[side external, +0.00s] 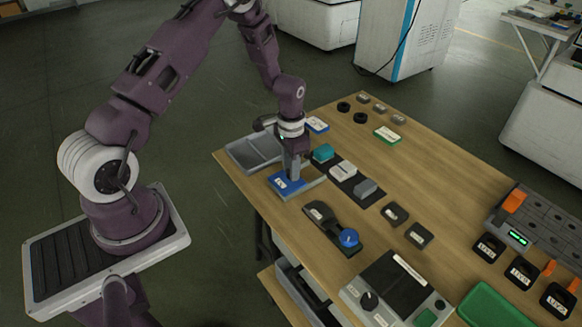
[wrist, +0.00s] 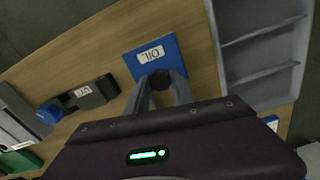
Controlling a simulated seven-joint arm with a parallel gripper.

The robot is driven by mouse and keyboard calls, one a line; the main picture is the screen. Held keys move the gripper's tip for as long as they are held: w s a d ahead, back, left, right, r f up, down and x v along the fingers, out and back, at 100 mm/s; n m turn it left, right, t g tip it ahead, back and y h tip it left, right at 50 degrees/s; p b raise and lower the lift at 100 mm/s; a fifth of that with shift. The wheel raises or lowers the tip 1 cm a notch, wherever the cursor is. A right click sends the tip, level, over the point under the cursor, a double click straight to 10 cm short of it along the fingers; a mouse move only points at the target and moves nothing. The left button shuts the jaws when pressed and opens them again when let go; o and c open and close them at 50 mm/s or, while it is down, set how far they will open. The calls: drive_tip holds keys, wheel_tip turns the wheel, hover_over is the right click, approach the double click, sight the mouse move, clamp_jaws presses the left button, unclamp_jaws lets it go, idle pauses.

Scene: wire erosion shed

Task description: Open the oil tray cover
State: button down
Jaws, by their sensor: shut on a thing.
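The oil tray cover (side external: 284,184) is a flat blue plate with a white label, near the table's left edge in the side view. In the wrist view the blue cover (wrist: 153,55) shows its label reading OIL and a dark round knob (wrist: 161,79). My gripper (wrist: 161,84) is shut on that knob, with one finger on each side. In the side view my gripper (side external: 292,176) points down onto the cover. A pale tray rim (side external: 309,189) shows along the cover's right side. I cannot tell whether the cover is raised off the tray.
A grey divided bin (side external: 240,154) stands just left of the cover. A dark strip with several blocks (side external: 345,176) lies to the right. A dark lever fixture with a blue knob (side external: 349,238) stands in front. Bare wood (side external: 440,185) lies further right.

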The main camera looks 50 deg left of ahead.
drive_tip(key=w, duration=0.7)
drive_tip(key=c, duration=1.1)
unclamp_jaws()
